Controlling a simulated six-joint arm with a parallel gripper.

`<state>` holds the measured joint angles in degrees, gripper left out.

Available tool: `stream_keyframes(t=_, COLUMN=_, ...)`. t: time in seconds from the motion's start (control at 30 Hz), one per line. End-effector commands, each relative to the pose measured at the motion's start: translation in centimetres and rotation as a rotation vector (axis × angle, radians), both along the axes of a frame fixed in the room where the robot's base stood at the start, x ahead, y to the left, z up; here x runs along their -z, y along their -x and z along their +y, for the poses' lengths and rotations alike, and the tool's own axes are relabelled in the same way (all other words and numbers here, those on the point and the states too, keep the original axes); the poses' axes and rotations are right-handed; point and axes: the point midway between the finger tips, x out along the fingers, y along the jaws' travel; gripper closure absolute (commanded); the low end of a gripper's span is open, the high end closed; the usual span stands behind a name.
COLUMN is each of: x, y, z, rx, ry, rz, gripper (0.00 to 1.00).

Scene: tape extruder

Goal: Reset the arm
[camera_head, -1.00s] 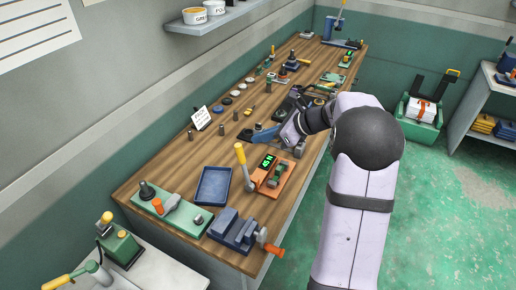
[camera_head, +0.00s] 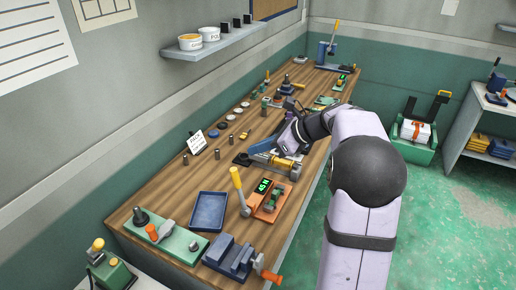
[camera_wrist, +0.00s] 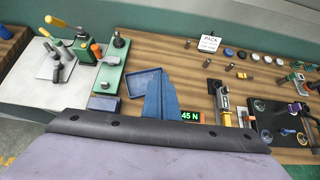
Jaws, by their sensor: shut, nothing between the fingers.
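My gripper (camera_head: 258,146) has blue fingers closed together with nothing between them. It hangs above the middle of the wooden bench. In the wrist view the blue fingers (camera_wrist: 160,98) point away over the bench and partly cover the blue tray (camera_wrist: 138,82) behind them. In the head view a tool with a yellow handle (camera_head: 282,163) lies just below my gripper, on the near side, apart from it as far as I can tell. The same tool (camera_wrist: 223,102) shows right of my fingers in the wrist view.
On the bench (camera_head: 165,195), a lever device with a 45 N display (camera_head: 268,196), a blue vise (camera_head: 228,257) and a green fixture (camera_head: 165,237) stand at the near end. A sign (camera_head: 197,142) and several small pegs and discs line the wall side. Open floor lies right.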

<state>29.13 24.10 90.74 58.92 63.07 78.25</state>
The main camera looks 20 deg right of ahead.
Motion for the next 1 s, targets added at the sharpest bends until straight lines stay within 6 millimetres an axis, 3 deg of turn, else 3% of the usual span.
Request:
stream_keyframes(t=0.43, x=0.1, y=-0.1, z=-0.1, rx=-0.066, ry=0.066, rz=-0.065, gripper=1.0)
stream_keyframes(t=0.57, x=0.4, y=-0.3, z=-0.8, rx=-0.166, ry=0.205, rz=-0.169, gripper=1.0)
stream_keyframes(t=0.67, x=2.1, y=0.1, z=-2.1, rx=-0.301, ry=0.39, rz=-0.239, gripper=1.0)
stream_keyframes(t=0.77, x=6.5, y=2.7, z=-3.2, rx=-0.503, ry=0.581, rz=-0.251, gripper=1.0)
stream_keyframes(t=0.87, x=11.8, y=7.2, z=-4.0, rx=-0.761, ry=0.73, rz=-0.228, gripper=1.0)
stream_keyframes(t=1.0, x=16.8, y=15.2, z=-4.1, rx=-1.169, ry=0.868, rz=-0.208, gripper=1.0)
